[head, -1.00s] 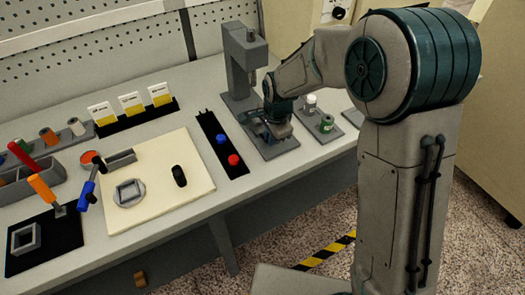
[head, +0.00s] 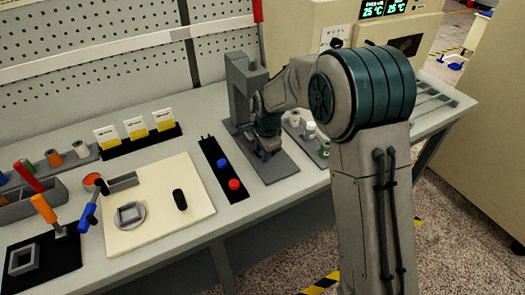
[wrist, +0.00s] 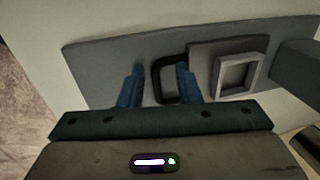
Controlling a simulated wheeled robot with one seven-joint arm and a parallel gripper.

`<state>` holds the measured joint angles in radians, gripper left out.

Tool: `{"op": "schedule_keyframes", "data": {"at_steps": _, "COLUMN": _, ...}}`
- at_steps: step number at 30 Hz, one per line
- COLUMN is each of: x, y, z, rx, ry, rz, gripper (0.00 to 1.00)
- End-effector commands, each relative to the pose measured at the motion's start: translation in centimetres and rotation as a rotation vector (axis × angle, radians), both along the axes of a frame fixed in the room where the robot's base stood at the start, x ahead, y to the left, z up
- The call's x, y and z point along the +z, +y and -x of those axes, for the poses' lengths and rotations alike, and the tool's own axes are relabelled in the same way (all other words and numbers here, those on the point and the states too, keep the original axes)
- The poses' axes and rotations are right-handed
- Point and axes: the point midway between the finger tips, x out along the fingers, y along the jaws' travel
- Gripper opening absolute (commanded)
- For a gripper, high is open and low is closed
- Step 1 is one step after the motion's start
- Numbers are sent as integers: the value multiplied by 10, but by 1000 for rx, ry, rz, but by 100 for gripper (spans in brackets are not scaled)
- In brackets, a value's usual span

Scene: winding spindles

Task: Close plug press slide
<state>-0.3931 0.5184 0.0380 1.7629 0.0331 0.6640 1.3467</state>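The plug press (head: 245,90) is a grey upright column on a flat grey base (head: 279,172) on the bench. In the wrist view its slide (wrist: 200,60) lies out on the base plate, carrying a light grey square frame (wrist: 220,77). A black loop handle (wrist: 157,82) sits at the slide's left side. My gripper (wrist: 160,84) points down over the base, its blue fingers apart on either side of the handle. I cannot tell whether either finger touches it. In the head view my gripper (head: 268,150) hides the slide.
A black strip with a blue button (head: 222,163) and a red button (head: 234,184) lies left of the press. Small white and green bottles (head: 309,130) stand to its right. A cream board (head: 150,225) with a square part and a black piece lies farther left.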

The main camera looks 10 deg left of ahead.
Motion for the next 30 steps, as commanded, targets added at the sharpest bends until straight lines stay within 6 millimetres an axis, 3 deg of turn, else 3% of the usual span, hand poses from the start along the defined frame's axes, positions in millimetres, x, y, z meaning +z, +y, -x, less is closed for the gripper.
{"op": "schedule_keyframes", "data": {"at_steps": 7, "x": 12, "y": -1, "z": 2, "rx": 0, "ry": -1, "rz": 0, "gripper": 31}}
{"op": "schedule_keyframes", "data": {"at_steps": 21, "x": 110, "y": -13, "z": 18, "rx": 0, "ry": -4, "rz": -2, "gripper": 31}}
{"op": "schedule_keyframes", "data": {"at_steps": 30, "x": 135, "y": -16, "z": 22, "rx": 0, "ry": 0, "rz": 0, "gripper": 31}}
